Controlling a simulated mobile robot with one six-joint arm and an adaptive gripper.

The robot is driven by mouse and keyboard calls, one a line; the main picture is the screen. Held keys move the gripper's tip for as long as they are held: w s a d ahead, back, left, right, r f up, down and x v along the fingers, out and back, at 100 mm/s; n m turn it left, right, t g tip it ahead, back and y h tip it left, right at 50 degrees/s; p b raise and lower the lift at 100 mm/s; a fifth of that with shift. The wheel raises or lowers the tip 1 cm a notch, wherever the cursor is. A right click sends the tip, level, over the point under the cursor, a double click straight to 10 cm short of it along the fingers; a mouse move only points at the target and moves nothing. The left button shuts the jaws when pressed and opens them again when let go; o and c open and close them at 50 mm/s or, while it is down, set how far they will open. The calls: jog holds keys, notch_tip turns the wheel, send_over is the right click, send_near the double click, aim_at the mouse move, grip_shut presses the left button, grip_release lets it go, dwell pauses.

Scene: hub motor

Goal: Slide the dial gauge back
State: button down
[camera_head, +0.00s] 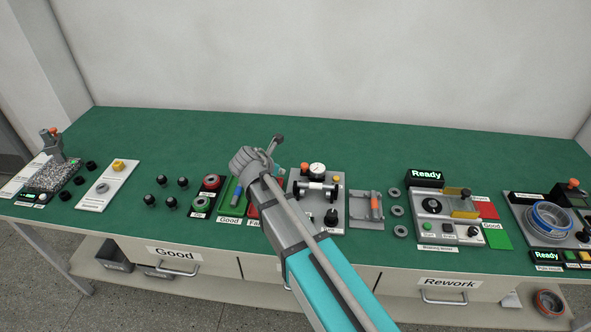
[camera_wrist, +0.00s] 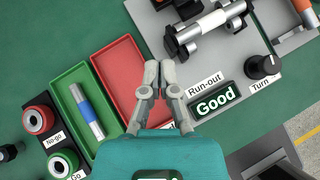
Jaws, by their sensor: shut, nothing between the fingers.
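The dial gauge (camera_head: 317,169), with a round white face, stands at the back of the grey run-out fixture (camera_head: 299,217), behind a metal shaft (camera_head: 313,190) held across two black supports. In the wrist view the shaft (camera_wrist: 213,24) lies at the top, and the gauge face is not visible there. My gripper (camera_head: 278,140) is to the left of the gauge and apart from it. In the wrist view my gripper (camera_wrist: 159,66) has its fingers together and empty, above the red tray's right edge, left of the fixture.
A green tray (camera_wrist: 62,85) holds a metal pin with a blue band; the red tray (camera_wrist: 125,62) beside it looks empty. The fixture has a "Good" display (camera_wrist: 216,103) and a black Turn knob (camera_wrist: 263,66). Free green table (camera_head: 400,145) lies behind the fixtures.

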aim_at(303, 165)
jog(key=shift+f, duration=0.1)
jog(key=b+x, duration=0.7)
jog(key=x, duration=0.2)
jog(key=shift+w+d+f, duration=0.15)
jog(key=shift+w+f, duration=0.1)
jog(key=shift+w, duration=0.05)
jog(key=shift+w+d+f, duration=0.1)
jog(key=shift+w+d, duration=0.2)
jog(key=shift+w, duration=0.3)
jog(key=shift+w+d+f, duration=0.1)
jog(key=shift+w+d, duration=0.25)
jog(key=shift+w, duration=0.3)
jog(key=shift+w+d, duration=0.35)
jog(key=shift+w, duration=0.2)
jog(key=shift+w+d, duration=0.1)
jog(key=shift+w, duration=0.4)
jog(key=shift+w+d+r, duration=0.1)
jog(key=shift+w, duration=0.25)
